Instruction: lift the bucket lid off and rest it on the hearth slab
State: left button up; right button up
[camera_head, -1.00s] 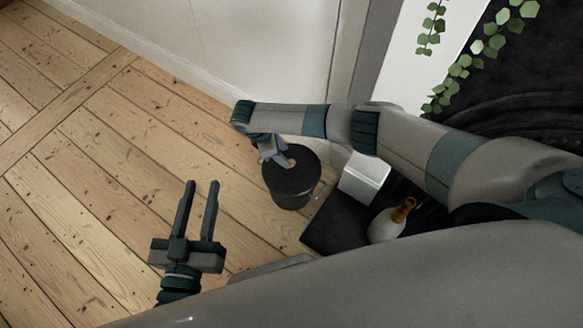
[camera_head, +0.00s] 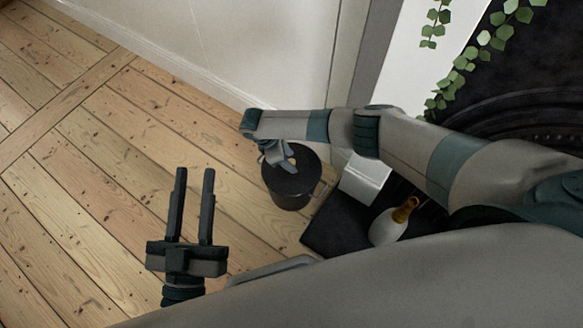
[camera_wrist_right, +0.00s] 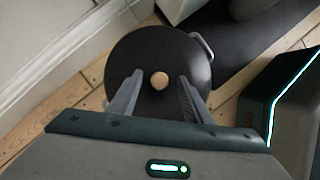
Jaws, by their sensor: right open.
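A dark bucket (camera_head: 291,197) stands on the floorboards, with its round black lid (camera_head: 308,176) on top. In the right wrist view the lid (camera_wrist_right: 151,50) fills the middle and has a small light wooden knob (camera_wrist_right: 159,80). My right gripper (camera_head: 284,164) is over the lid. Its two open fingers (camera_wrist_right: 157,88) lie on either side of the knob with a gap to it. The dark hearth slab (camera_head: 333,230) lies just right of the bucket. My left gripper (camera_head: 194,172) is open and empty above the floor at the left.
A white block (camera_head: 364,178) and a white bottle-shaped thing with an orange-brown top (camera_head: 391,224) stand on the slab. A pale wall with a skirting board (camera_head: 200,72) runs behind the bucket. Green leaves (camera_head: 470,62) hang at the upper right. Floor at the left is clear.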

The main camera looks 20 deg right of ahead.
pick_arm(q)
jog(key=shift+r, duration=0.1)
dwell(0.4)
pick_arm(e)
grip_shut()
